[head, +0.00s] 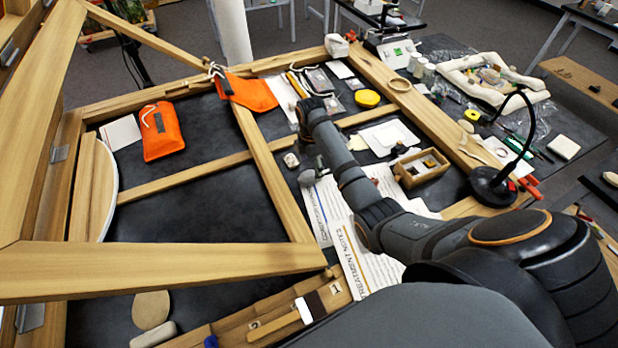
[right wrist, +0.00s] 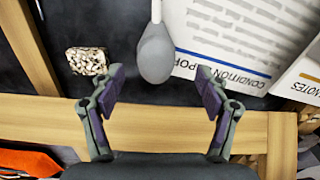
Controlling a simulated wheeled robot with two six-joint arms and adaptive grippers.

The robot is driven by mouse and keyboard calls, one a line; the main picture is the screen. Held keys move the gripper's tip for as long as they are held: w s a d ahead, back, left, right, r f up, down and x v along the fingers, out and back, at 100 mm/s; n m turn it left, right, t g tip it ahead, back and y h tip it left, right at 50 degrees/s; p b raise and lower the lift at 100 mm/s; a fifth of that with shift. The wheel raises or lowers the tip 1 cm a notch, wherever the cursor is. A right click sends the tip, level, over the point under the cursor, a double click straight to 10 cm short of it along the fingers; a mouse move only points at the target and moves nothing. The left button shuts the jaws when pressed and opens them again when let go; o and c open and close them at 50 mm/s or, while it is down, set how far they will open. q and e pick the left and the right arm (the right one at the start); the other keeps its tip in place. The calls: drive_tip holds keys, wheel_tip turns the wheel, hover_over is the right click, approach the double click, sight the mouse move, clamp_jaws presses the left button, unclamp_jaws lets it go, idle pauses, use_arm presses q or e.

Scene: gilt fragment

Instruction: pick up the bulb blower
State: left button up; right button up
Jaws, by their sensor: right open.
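The bulb blower shows in the right wrist view as a grey bulb (right wrist: 157,52) with a pale nozzle pointing to the top edge. It lies on the dark table top, beside the white condition report sheet (right wrist: 225,42). My right gripper (right wrist: 160,82) is open and empty, with its two fingertips apart on either side of the bulb's near end and a gap to each side. In the head view the bulb blower (head: 307,178) is a small grey shape just below my right wrist, whose fingers are mostly hidden there. My left gripper is not in view.
A speckled stone fragment (right wrist: 87,61) lies left of the bulb. A wooden frame bar (right wrist: 50,120) crosses under the fingers. Orange pouches (head: 162,130) lie within the large wooden frame. A black lamp (head: 492,185) and a small wooden box (head: 422,170) stand to the right.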

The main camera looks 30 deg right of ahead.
sight(309, 173)
drive_tip(key=shift+w+a+f+p, duration=0.1)
drive_tip(key=shift+a+f+p, duration=0.1)
drive_tip(key=shift+f+p, duration=0.5)
wheel_tip(309, 173, down, 3)
drive_tip(key=shift+w+r, duration=0.1)
drive_tip(key=shift+f, duration=0.4)
drive_tip(key=c, duration=1.3)
drive_tip(key=shift+w+r, duration=0.1)
drive_tip(key=shift+r, duration=0.35)
drive_tip(key=shift+c, duration=0.5)
drive_tip(key=r, duration=0.2)
drive_tip(key=shift+s+r, duration=0.25)
drive_tip(key=shift+r, duration=0.1)
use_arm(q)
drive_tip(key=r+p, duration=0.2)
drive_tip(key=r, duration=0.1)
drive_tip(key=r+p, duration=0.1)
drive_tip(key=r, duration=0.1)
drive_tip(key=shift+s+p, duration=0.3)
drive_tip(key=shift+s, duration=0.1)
use_arm(e)
drive_tip(key=s+r, duration=0.9)
drive_tip(key=s, duration=0.4)
drive_tip(key=shift+s+r, duration=0.25)
drive_tip(key=shift+s, duration=0.05)
